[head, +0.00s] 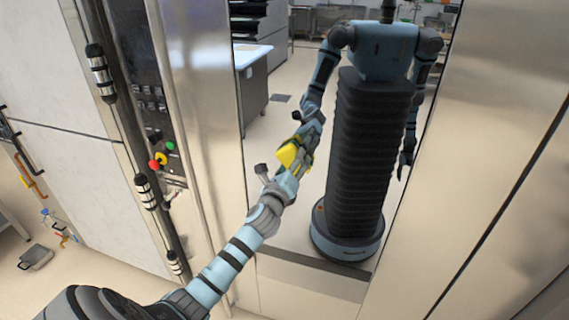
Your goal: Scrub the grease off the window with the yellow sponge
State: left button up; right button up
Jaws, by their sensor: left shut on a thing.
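The yellow sponge (289,154) is in the middle of the head view, against the tall reflective window (300,222). My left gripper (290,163) is shut on the sponge, with the arm reaching up from the lower left. The sponge is at the pane, close to its own reflection; I cannot tell whether it presses on the glass. The window mirrors my body, column and arms, and the room behind. I cannot make out any grease on it. My right gripper shows only as a dim reflection, so its jaws cannot be read.
Steel panels frame the window on both sides. A control panel with a red knob (154,164), a yellow knob and a green button stands left of it. A grey dustpan-like object (36,257) lies on the floor far left.

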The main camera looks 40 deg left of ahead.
aim_at(320, 162)
pick_arm(q)
jog(key=shift+w+d+f, duration=0.1)
jog(key=shift+w+d, duration=0.45)
jog(key=shift+d, duration=1.1)
jog(key=shift+w+d+r, duration=0.1)
jog(key=shift+w+d, duration=0.5)
jog(key=shift+d, duration=1.05)
jog(key=shift+w+d+f, duration=0.1)
jog(key=shift+w+d, duration=0.45)
jog(key=shift+d, duration=1.1)
jog(key=shift+w+d, duration=0.1)
jog(key=shift+d, duration=0.15)
jog(key=shift+s+a, duration=0.35)
jog(key=shift+a, duration=0.6)
jog(key=shift+s+a, duration=0.3)
jog(key=shift+a, duration=0.6)
jog(key=shift+s+a, duration=0.55)
jog(key=shift+a, duration=1.05)
jog(key=shift+s+a, duration=0.55)
jog(key=shift+a, duration=1)
jog(key=shift+s+a, duration=0.55)
jog(key=shift+a, duration=1.05)
jog(key=v, duration=0.6)
jog(key=shift+d, duration=0.1)
